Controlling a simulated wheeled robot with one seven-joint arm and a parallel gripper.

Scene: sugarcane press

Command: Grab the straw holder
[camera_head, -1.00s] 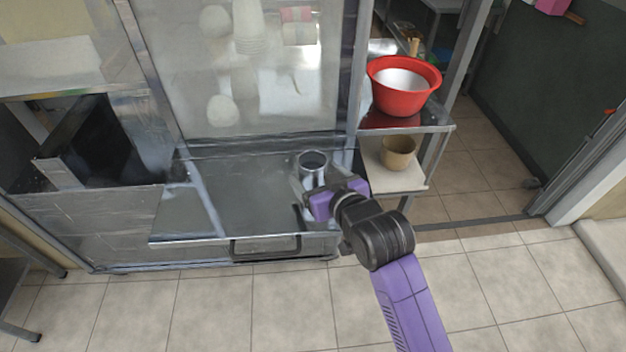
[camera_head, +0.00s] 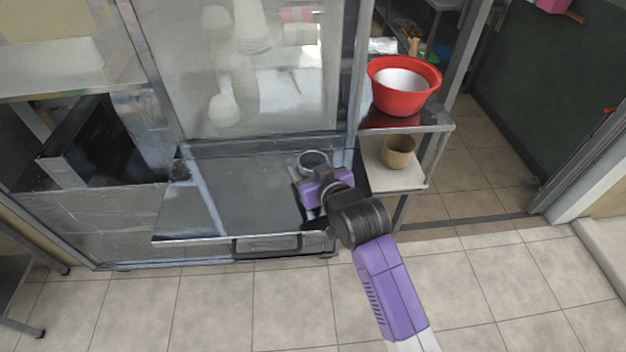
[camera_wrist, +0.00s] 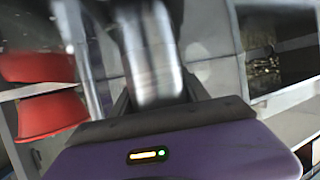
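The straw holder (camera_head: 314,160) is a shiny metal cylinder with an open top. It stands upright on the metal counter near its right end in the head view. My gripper (camera_head: 314,176) is close against its near side and hides its lower part. In the wrist view the straw holder (camera_wrist: 150,55) shows as a blurred silver cylinder, in front of my gripper (camera_wrist: 160,93). The dark fingers are apart, one on each side of it. Contact between fingers and cylinder cannot be made out.
The metal counter (camera_head: 240,195) is clear to the left. A glass panel (camera_head: 285,90) rises behind it. To the right, a rack carries a red bowl (camera_head: 404,98) on its upper shelf and a tan cup (camera_head: 398,151) on its lower shelf (camera_head: 390,183).

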